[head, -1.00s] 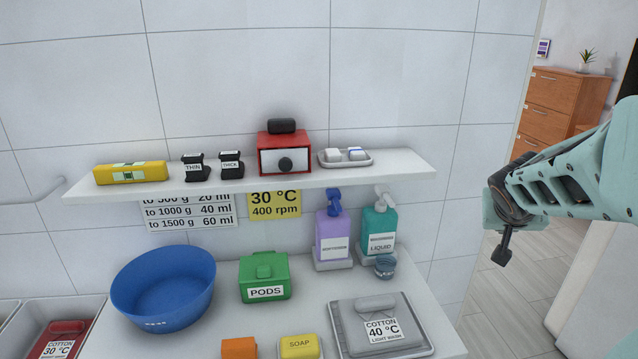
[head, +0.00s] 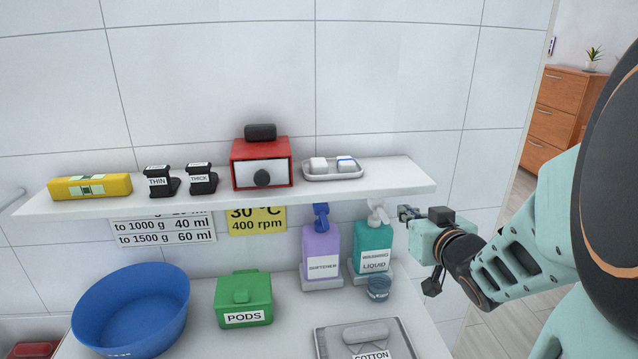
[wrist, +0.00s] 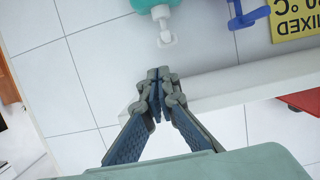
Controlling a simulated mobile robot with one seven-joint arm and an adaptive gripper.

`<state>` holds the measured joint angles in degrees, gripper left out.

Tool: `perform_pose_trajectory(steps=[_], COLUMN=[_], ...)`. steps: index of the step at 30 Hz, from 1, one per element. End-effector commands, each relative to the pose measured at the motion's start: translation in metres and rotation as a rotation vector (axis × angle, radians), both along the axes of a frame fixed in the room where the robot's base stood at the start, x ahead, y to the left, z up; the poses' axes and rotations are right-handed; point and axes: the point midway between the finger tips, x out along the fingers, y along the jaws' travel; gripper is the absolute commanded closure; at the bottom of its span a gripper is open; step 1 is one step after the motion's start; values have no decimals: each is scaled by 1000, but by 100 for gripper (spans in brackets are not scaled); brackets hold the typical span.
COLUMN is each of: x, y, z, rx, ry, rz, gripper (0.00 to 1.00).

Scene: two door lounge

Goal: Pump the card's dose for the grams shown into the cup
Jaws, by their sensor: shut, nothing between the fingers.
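The teal washing liquid bottle (head: 374,250) stands on the counter, with a white pump head (head: 378,213) just under the shelf edge. A small grey-blue cup (head: 379,288) stands in front of its base. The white dose card (head: 165,230) on the wall reads "to 1000 g 40 ml" and "to 1500 g 60 ml"; the shelf cuts off its top row. No grams reading is visible. My gripper (head: 406,213) is shut and empty, just right of the pump head. In the wrist view, my shut fingertips (wrist: 156,76) are apart from the white pump nozzle (wrist: 166,36).
A purple softener bottle (head: 322,258) with a blue pump stands left of the teal bottle. The wall shelf (head: 300,193) overhangs both. A green pods box (head: 243,300), blue bowl (head: 130,310) and grey tray (head: 320,342) occupy the counter.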

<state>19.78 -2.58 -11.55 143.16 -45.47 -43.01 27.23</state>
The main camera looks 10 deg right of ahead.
Motion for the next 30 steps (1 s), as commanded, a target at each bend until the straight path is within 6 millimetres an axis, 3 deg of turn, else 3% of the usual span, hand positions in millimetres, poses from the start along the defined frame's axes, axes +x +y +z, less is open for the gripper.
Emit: perform_pose_trajectory(steps=[16,30], x=[5,71], y=[5,5], z=[-1,-17], rx=[4,4], ry=[-14,-14], rz=[13,13], gripper=[100,100])
